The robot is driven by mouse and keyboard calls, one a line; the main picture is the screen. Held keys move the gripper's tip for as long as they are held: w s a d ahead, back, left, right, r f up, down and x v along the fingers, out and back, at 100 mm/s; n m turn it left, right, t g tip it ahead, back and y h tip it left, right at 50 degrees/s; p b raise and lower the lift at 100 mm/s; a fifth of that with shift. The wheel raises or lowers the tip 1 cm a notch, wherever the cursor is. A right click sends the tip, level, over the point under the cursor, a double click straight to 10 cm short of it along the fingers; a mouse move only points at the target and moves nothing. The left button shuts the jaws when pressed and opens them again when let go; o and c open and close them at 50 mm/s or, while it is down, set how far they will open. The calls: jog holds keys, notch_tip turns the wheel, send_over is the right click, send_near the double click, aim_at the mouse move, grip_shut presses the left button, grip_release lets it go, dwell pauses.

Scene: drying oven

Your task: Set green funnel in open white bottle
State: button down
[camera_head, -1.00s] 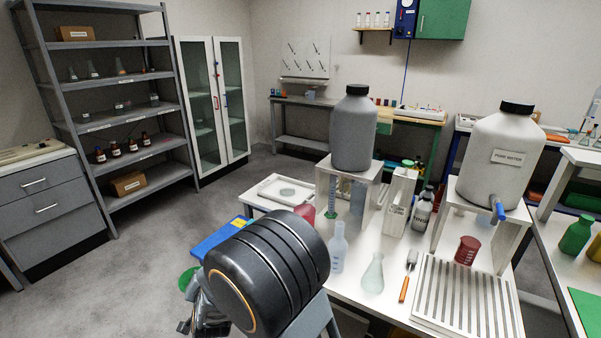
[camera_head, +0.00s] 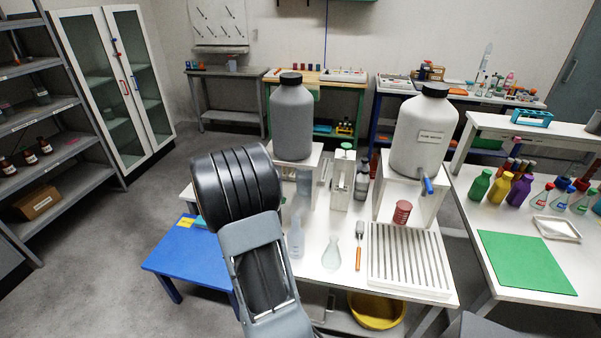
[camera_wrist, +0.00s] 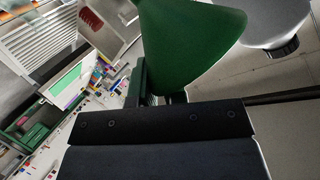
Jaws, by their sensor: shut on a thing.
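The green funnel (camera_wrist: 190,40) fills the upper middle of the wrist view, close to the camera. My gripper (camera_wrist: 160,92) is shut on it; the exact grip is partly hidden by the funnel and the gripper body. In the head view my dark arm hides both gripper and funnel. A pale, narrow-necked bottle (camera_head: 295,240) stands upright on the white table, just right of my arm; I see no cap on it, and it may be the open white bottle. The funnel is not in its mouth.
A clear flask (camera_head: 331,253), a tool with an orange handle (camera_head: 358,250), a red container (camera_head: 402,212) and a slatted rack (camera_head: 408,262) are near the bottle. A large grey bottle (camera_head: 292,120) and a white water jug (camera_head: 422,135) stand on raised stands behind.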

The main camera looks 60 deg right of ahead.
jog(key=s+d+r+m+g+y+p, duration=0.1)
jog(key=s+d+r+m+g+p, duration=0.1)
jog(key=s, duration=0.6)
jog(key=d+m+g, duration=0.1)
jog(key=d+g, duration=0.1)
jog(key=d, duration=0.1)
jog(key=shift+d+r+m+g, duration=0.15)
jog(key=shift+r+m+g, duration=0.15)
jog(key=shift+r+m, duration=0.1)
jog(key=shift+s, duration=0.1)
notch_tip(320, 180, down, 11)
jog(key=b, duration=0.8)
jog(key=shift+f, duration=0.2)
dwell(0.3)
jog(key=c, duration=1.1)
grip_release()
jog(key=shift+a, duration=0.2)
